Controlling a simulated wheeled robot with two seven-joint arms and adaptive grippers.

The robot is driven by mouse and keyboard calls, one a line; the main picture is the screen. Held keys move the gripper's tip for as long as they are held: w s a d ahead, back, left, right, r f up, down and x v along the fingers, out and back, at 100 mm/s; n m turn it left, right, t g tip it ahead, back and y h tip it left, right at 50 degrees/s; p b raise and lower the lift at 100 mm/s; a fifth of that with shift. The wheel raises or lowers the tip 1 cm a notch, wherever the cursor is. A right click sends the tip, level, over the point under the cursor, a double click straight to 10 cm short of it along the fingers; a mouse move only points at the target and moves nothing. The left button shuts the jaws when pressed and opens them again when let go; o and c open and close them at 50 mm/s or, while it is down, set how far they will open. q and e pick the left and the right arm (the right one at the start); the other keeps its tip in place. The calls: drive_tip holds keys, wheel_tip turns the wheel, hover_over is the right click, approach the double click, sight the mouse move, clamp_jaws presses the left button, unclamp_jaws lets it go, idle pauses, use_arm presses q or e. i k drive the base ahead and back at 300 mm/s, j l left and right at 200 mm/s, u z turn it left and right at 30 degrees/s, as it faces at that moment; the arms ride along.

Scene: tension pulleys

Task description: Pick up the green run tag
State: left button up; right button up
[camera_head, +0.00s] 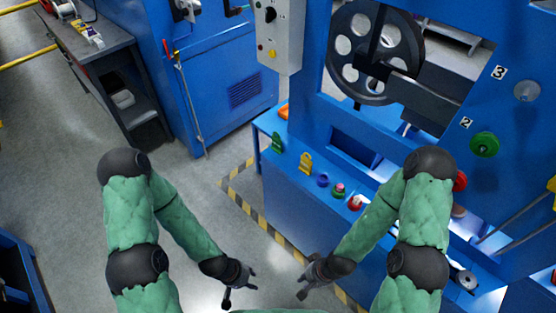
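The green run tag (277,142) stands upright at the far left end of the blue machine's ledge. A similar yellow tag (305,163) stands to its right and nearer me. My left gripper (240,294) is low in the picture over the floor, well below and left of the green tag. Its fingers are spread apart with nothing between them. My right gripper (304,277) is to the right of it, in front of the machine's base, also apart from both tags. Its fingers look spread and empty.
A large dark wheel (376,50) and a grey control box (280,35) are above. A blue cabinet (215,80) stands behind left.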

sight(276, 146)
drive_tip(key=z, duration=1.45)
drive_tip(key=i+j+z, duration=0.1)
drive_tip(key=j, duration=1.2)
drive_tip(key=i+j+z, duration=0.1)
drive_tip(key=j, duration=1.2)
